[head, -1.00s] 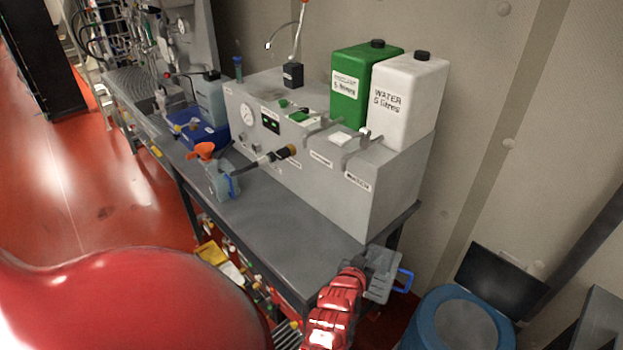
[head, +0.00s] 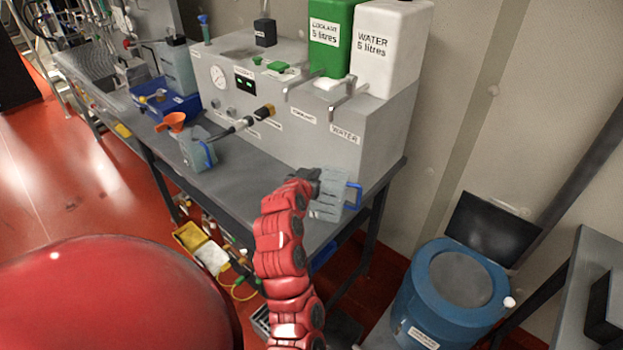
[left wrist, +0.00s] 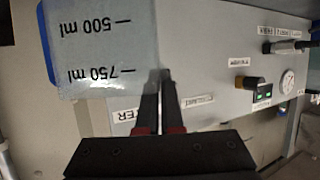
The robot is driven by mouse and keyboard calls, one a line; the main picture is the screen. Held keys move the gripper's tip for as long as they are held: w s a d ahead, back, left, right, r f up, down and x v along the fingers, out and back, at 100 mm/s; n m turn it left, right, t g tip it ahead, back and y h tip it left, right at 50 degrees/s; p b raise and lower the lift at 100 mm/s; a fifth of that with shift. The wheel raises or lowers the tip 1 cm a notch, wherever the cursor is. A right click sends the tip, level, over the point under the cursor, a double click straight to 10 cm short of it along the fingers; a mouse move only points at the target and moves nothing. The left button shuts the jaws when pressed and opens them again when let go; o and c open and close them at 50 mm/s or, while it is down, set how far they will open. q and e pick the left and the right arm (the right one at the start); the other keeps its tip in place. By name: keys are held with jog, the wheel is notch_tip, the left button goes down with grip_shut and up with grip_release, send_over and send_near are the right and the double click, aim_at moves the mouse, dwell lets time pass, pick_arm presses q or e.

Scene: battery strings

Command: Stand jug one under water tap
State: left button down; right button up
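A translucent grey jug (head: 327,200) with a blue handle is at the near end of the bench, below the WATER label. My left gripper (head: 310,180) holds it by its left side. In the left wrist view the jug (left wrist: 105,45) appears upside down with 500 and 750 ml marks, and the close-set fingers (left wrist: 160,85) meet at its wall. The water tap (head: 343,93) sticks out from the grey machine, above the jug. I cannot tell if the jug touches the bench. My right gripper is not in view.
The grey machine (head: 270,130) carries green coolant (head: 330,35) and white water (head: 392,50) containers. Another jug (head: 197,152) with an orange funnel stands further left on the bench. A blue tray (head: 165,105) is behind it. A blue drum (head: 445,300) stands right on the floor.

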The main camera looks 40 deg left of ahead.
pick_arm(q)
jog(key=w+a+f+p, duration=0.1)
jog(key=a+f, duration=0.1)
jog(key=w+a+f+p, duration=0.1)
jog(key=shift+w+f+p, duration=0.3)
jog(key=shift+f+p, duration=0.05)
jog(key=shift+f, duration=0.15)
jog(key=c, duration=1.1)
grip_release()
